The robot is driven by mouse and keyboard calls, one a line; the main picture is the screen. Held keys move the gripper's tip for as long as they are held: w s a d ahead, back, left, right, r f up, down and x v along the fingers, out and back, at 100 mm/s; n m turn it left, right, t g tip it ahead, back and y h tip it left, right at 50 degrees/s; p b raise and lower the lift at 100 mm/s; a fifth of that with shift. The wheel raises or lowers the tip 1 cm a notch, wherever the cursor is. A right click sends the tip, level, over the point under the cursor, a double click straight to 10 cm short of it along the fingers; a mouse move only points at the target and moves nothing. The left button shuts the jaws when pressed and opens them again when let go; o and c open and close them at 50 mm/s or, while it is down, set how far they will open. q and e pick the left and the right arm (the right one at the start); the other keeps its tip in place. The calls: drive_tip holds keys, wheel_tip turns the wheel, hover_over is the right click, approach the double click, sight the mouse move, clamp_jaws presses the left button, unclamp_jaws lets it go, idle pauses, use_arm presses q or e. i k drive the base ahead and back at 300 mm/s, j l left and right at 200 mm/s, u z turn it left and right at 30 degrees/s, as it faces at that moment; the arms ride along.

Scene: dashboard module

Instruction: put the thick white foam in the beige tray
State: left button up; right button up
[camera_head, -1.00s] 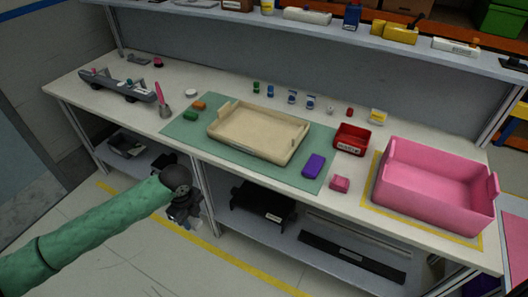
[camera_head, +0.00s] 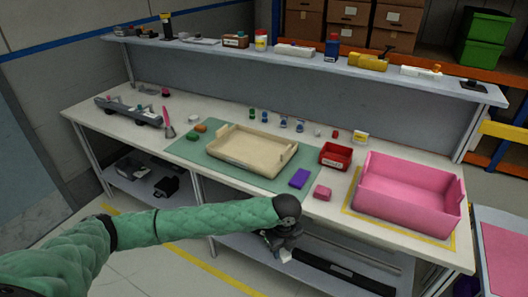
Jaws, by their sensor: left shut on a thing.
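The beige tray (camera_head: 226,161) lies on the green mat (camera_head: 196,152) on the workbench, and its inside looks empty. My left gripper (camera_head: 284,250) is in front of the bench, below the level of its top, pointing down. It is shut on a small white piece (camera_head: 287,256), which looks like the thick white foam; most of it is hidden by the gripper. The gripper is apart from the tray, lower and nearer to me. My right gripper is not in view.
A purple block (camera_head: 299,178), a pink block (camera_head: 322,193) and a red bin (camera_head: 336,157) stand right of the tray. A large pink crate (camera_head: 405,203) fills the bench's right end. Several small items line the mat's back edge. The bench's front edge lies between gripper and tray.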

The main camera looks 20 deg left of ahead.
sight(239, 146)
drive_tip(key=j+z, duration=0.2)
drive_tip(key=j, duration=1.6)
